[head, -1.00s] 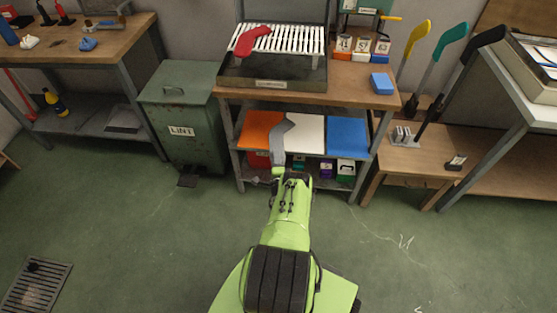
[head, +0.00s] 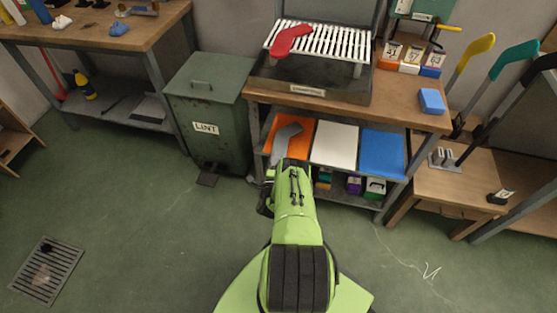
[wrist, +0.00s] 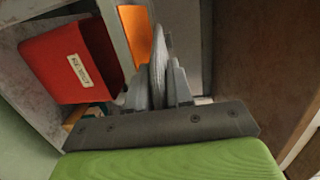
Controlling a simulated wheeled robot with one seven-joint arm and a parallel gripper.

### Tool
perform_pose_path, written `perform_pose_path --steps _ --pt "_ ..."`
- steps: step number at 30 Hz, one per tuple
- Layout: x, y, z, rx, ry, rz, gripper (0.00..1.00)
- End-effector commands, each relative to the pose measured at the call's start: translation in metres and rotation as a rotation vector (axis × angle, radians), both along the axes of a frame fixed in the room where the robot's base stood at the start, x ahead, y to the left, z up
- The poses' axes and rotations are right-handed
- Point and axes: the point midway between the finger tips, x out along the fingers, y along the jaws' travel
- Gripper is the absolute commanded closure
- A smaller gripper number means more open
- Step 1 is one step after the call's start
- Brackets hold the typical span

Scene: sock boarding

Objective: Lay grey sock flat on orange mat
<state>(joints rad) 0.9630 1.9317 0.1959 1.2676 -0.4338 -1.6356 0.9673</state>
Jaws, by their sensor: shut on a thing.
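The grey sock (head: 286,139) shows in the head view in front of the orange mat (head: 304,141), its bent end over the mat in the picture. I cannot tell whether it touches the mat. My gripper (head: 275,167) is at the sock's near end, just in front of the shelf; its fingertips are hard to make out there. In the wrist view my gripper (wrist: 160,85) is shut on the grey sock (wrist: 160,50), seen edge-on between the jaws. A strip of the orange mat (wrist: 136,34) shows beyond it.
A white mat (head: 334,143) and a blue mat (head: 382,154) lie right of the orange one, under the wooden worktop (head: 350,98). A green lint bin (head: 207,115) stands to the left. A red box (wrist: 68,65) sits below the shelf edge.

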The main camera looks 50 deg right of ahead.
Motion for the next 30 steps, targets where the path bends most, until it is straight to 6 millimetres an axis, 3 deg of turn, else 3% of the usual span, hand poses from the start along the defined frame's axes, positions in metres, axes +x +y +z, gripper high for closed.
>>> perform_pose_path --steps 1,4,12,13,18,24,27,30 --pt "-0.0001 -0.0001 -0.0117 0.000 0.000 0.000 1.00" --pt "-0.0002 -0.0001 -0.0193 0.000 0.000 0.000 1.00" --pt "-0.0002 -0.0004 -0.0186 0.000 0.000 0.000 1.00" --pt "-0.0002 -0.0004 -0.0185 0.000 0.000 0.000 0.75" --pt "-0.0002 -0.0004 -0.0185 0.000 0.000 0.000 0.50" --pt "-0.0003 -0.0003 -0.0185 0.001 0.000 0.000 0.50" --pt "-0.0003 -0.0003 -0.0186 0.001 0.000 0.000 0.36" --pt "-0.0003 -0.0002 -0.0186 0.001 0.000 0.000 0.36"
